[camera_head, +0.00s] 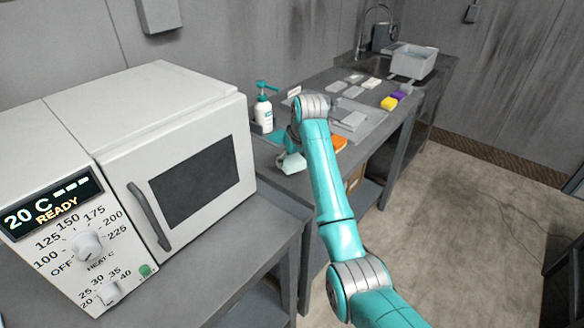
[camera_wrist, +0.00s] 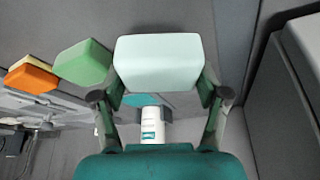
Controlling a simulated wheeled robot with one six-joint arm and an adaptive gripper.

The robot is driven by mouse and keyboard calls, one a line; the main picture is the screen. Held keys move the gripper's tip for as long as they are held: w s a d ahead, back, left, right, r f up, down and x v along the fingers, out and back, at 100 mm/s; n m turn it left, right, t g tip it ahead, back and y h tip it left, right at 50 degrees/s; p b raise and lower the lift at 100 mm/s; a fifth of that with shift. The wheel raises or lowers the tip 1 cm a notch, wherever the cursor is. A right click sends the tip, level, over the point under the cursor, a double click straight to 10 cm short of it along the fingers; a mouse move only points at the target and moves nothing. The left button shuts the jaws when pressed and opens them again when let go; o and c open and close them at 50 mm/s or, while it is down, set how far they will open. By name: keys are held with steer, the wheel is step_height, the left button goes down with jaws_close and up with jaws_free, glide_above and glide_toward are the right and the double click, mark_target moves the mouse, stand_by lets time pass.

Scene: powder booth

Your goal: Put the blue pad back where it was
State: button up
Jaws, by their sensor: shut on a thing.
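My gripper (camera_head: 291,154) is shut on a pale blue-green pad (camera_head: 292,164), low over or at the grey worktop beside the microwave-like oven. In the wrist view my gripper (camera_wrist: 163,92) has a finger on either side of this pad (camera_wrist: 160,62). It is the only bluish pad I can make out, and its exact colour is washed out. I cannot tell whether it touches the worktop. A green pad (camera_wrist: 83,63) lies just left of it in the wrist view, with an orange pad (camera_wrist: 31,79) further left. The orange pad also shows in the head view (camera_head: 341,141).
A white pump bottle (camera_head: 263,114) with a teal top stands close behind my gripper. The oven (camera_head: 150,150) is to the left. A grey tray (camera_head: 352,119), yellow pad (camera_head: 389,103), purple pad (camera_head: 400,94) and grey bin (camera_head: 413,62) lie further along the worktop.

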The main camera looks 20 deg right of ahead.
mark_target(292, 167)
steer(key=shift+f, duration=1.55)
steer(key=shift+f, duration=0.15)
steer(key=o, duration=1)
steer(key=v, duration=1.2)
